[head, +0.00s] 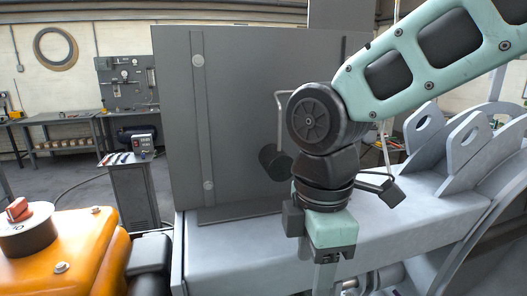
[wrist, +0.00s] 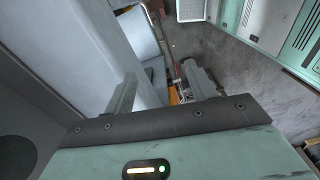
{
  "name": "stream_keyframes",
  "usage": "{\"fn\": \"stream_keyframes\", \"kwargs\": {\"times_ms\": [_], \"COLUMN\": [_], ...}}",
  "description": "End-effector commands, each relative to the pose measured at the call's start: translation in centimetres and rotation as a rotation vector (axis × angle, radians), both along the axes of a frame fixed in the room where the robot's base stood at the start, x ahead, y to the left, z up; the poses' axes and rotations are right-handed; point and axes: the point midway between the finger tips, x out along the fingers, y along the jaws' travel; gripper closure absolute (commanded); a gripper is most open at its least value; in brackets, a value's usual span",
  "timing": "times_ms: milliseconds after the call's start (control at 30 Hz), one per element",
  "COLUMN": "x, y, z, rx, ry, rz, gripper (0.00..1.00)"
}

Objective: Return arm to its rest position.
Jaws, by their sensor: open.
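My arm is mint green with dark joints and comes in from the upper right in the head view. It bends down at a round dark joint, in front of a grey upright panel (head: 250,120). My gripper (head: 325,278) hangs pointing down, over the front edge of a pale grey metal beam (head: 240,245). In the wrist view my gripper (wrist: 160,82) shows two fingers standing well apart, with nothing held between them. The lower tips of the fingers are cut off or hard to make out in the head view.
An orange machine (head: 70,250) with a red knob (head: 18,208) stands at the lower left. Grey lugs with holes (head: 465,140) rise from the metalwork at right, near my arm. A grey cabinet (head: 132,190) and workbench stand behind at left. Open floor shows in the wrist view (wrist: 235,65).

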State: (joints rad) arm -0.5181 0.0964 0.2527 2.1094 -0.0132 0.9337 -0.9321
Motion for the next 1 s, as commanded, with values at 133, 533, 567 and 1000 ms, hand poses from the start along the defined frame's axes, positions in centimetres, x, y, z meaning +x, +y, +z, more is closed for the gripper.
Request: {"fn": "stream_keyframes", "kwargs": {"times_ms": [133, 533, 567, 1000], "x": [-1.0, -6.0, -6.5, -9.8], "y": [-0.7, -4.1, -4.5, -7.3], "z": [-3.0, -15.9, -17.1, -23.8], "rx": [0.006, 0.026, 0.026, 0.034], "ry": [0.003, 0.023, 0.026, 0.031], "rz": [-0.095, -0.602, -0.656, -1.036], "gripper": [0.44, 0.44, 0.44, 0.44]}}
